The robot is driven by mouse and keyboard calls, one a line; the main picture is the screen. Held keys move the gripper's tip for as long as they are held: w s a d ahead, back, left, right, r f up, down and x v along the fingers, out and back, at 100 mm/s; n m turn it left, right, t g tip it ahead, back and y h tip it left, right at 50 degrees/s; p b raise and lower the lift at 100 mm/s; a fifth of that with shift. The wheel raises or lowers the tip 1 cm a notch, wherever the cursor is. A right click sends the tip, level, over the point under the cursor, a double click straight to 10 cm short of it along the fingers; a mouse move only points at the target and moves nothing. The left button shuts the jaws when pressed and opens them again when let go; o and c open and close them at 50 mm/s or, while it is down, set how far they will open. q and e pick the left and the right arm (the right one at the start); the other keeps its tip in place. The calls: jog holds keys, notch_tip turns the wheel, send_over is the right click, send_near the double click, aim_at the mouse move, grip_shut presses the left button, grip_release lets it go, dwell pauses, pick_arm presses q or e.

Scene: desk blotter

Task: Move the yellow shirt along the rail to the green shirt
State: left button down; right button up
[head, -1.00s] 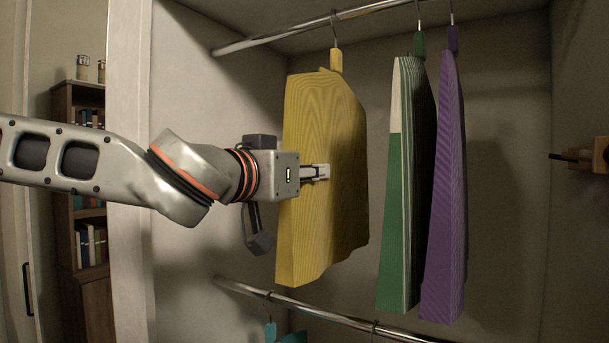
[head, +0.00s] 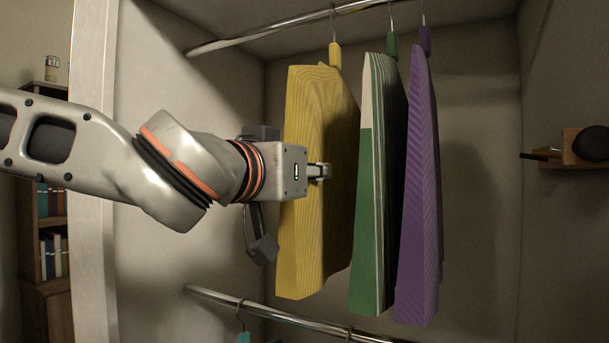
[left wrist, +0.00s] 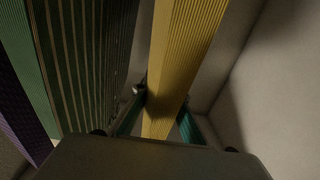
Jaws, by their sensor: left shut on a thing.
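The yellow shirt (head: 310,190) hangs from the upper rail (head: 290,30) in the head view, left of the green shirt (head: 372,200). My left gripper (head: 320,171) is shut on the yellow shirt's front edge, about mid-height. The wrist view shows its fingers on either side of the shirt. My right gripper is in neither view.
A purple shirt (head: 420,190) hangs just right of the green one. A lower rail (head: 290,315) carries hangers and a bit of teal cloth (head: 243,338). A wooden peg mount (head: 575,155) sits on the right wall. The rail left of the yellow shirt is free.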

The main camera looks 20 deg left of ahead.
pick_arm(q)
jog(key=d+b, duration=0.1)
jog(key=d, duration=0.1)
jog(key=d+b, duration=0.1)
jog(key=d, duration=0.2)
jog(key=shift+s+d, duration=0.2)
jog(key=shift+d, duration=0.15)
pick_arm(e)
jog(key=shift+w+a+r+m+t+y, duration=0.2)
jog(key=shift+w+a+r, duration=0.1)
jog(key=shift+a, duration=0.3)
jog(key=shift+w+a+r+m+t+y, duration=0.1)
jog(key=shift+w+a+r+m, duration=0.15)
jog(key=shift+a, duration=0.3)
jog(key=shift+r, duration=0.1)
